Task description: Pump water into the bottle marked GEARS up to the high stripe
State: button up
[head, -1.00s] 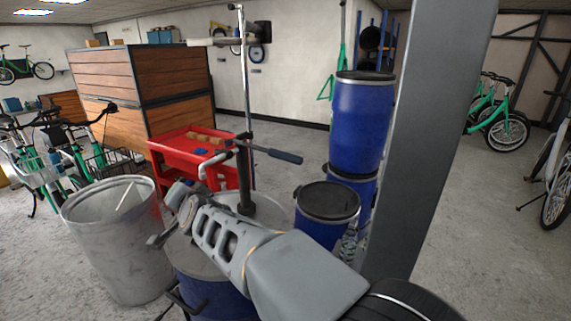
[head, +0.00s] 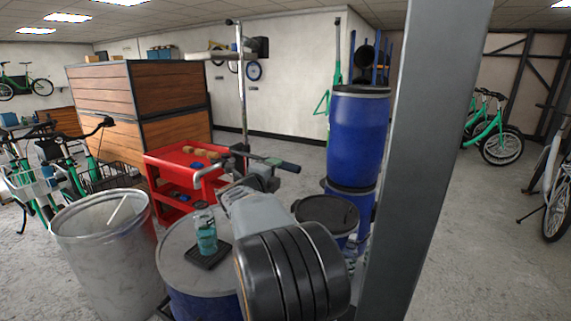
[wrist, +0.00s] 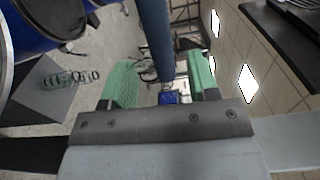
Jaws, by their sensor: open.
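A small bottle with a teal band (head: 206,236) stands upright on a black pad (head: 208,256) on the grey-topped drum. I cannot read its marking, make out a stripe or judge its water level. The pump's pale curved spout (head: 200,178) is above the bottle. The pump handle (head: 290,167) sticks out to the right with a dark blue grip. My gripper (wrist: 160,76) is open at the handle. In the wrist view the blue handle bar (wrist: 154,38) runs between my two green fingers, with gaps on both sides. My arm hides part of the pump.
A metal bin (head: 105,255) stands left of the drum, and a red cart (head: 165,165) with small items stands behind. Blue drums (head: 358,140) are stacked at right, near a grey post (head: 415,150). Open floor lies behind the cart.

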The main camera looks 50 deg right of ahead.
aim_at(286, 163)
jog(key=shift+p+x, duration=0.4)
jog(key=shift+x, duration=3.15)
grip_shut()
